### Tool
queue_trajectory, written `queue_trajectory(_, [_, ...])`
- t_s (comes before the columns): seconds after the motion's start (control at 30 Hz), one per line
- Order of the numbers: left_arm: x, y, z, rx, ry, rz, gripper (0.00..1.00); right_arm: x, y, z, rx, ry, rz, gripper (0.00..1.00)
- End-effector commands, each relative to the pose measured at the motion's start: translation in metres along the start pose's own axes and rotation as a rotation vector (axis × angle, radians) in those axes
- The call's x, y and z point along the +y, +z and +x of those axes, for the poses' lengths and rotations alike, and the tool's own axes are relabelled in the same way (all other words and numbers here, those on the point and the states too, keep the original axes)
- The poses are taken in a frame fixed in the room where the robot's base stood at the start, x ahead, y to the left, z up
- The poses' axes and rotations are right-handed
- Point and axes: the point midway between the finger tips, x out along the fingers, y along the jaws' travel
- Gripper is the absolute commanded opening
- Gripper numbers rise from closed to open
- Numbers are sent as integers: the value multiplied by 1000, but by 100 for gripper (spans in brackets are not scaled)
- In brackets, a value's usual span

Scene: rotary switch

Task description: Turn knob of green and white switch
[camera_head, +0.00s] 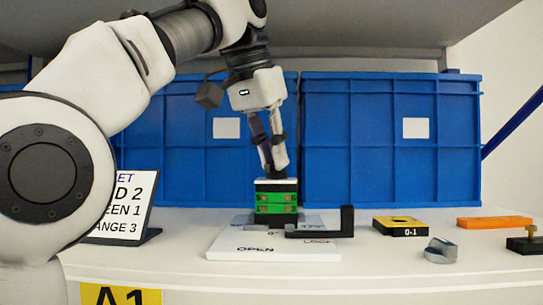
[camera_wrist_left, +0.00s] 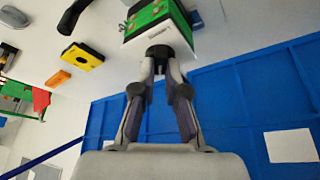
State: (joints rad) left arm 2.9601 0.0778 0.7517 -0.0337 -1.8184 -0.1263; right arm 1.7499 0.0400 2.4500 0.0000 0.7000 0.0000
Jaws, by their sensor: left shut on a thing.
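The green and white switch (camera_head: 276,203) stands upright on a white plate (camera_head: 240,250) marked OPEN in the head view. It has a green body with a white top. My left gripper (camera_head: 272,172) comes down onto its top from above, with its fingers close together. In the left wrist view the fingertips (camera_wrist_left: 158,53) meet at the white face of the switch (camera_wrist_left: 150,18). The gripper is shut on the knob, which the fingertips mostly hide, so its angle cannot be told. My right gripper is in neither view.
A black L-shaped piece (camera_head: 322,232) lies just right of the switch. Farther right are a yellow and black block (camera_head: 400,227), a grey piece (camera_head: 440,250) and an orange bar (camera_head: 494,222). Blue crates (camera_head: 390,150) stand behind. A sign (camera_head: 128,206) stands at left.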

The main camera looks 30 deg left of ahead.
Motion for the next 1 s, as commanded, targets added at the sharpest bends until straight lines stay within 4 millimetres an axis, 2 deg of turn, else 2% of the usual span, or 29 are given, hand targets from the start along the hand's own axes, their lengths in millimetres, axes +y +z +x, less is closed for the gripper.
queue_trajectory(0.5, [5, -2, -1, 0, -176, -422, 0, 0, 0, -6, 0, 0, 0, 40])
queue_trajectory(0.73, [5, -2, 0, 1, -223, -539, 0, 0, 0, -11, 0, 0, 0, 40])
queue_trajectory(1.0, [6, -2, 1, 1, -245, -595, 0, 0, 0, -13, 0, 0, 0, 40])
